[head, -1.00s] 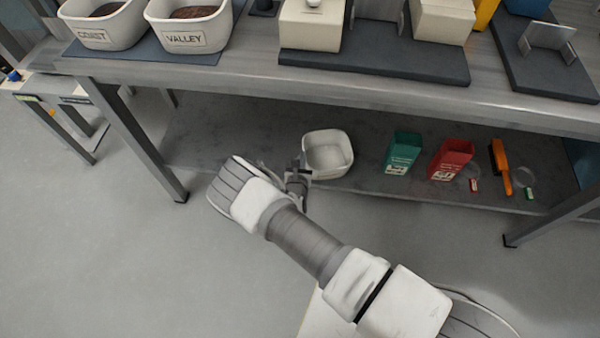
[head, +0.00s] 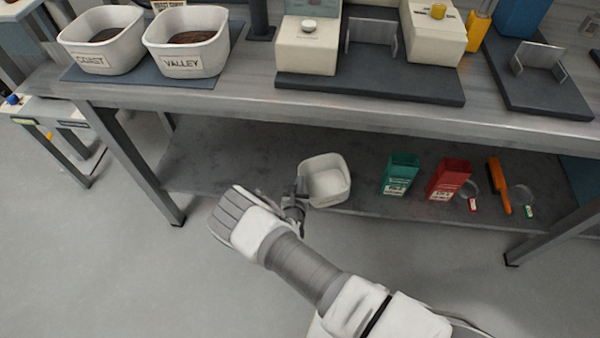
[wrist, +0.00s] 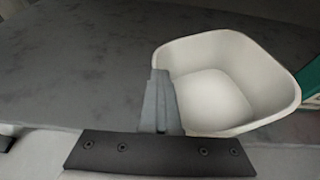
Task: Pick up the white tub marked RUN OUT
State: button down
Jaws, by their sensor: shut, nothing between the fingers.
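A white, square, open tub (head: 327,188) stands on the lower shelf at its front edge, left of the green box. It looks empty inside, and I see no marking on it in either view. It also shows in the wrist view (wrist: 265,85), right of centre. My gripper (head: 299,188) is at the tub's left front side. In the wrist view its fingers (wrist: 160,98) are shut with nothing between them and overlap the tub's near left wall. I cannot tell whether they touch it. They hide part of the rim there.
A green box (head: 400,176), a red box (head: 448,180) and an orange brush (head: 499,186) are right of the tub on the lower shelf (head: 225,150). The bench top (head: 250,92) overhangs it, with tubs marked COAST (head: 95,60) and VALLEY (head: 183,65). The shelf's left is clear.

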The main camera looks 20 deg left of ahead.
jog(key=s, duration=0.2)
jog(key=s+d+p, duration=0.1)
jog(key=s, duration=0.1)
jog(key=shift+s+d, duration=0.2)
jog(key=shift+s, duration=0.05)
jog(key=shift+a+r+p, duration=0.1)
jog(key=shift+r+p, duration=0.6)
jog(key=shift+p, duration=0.05)
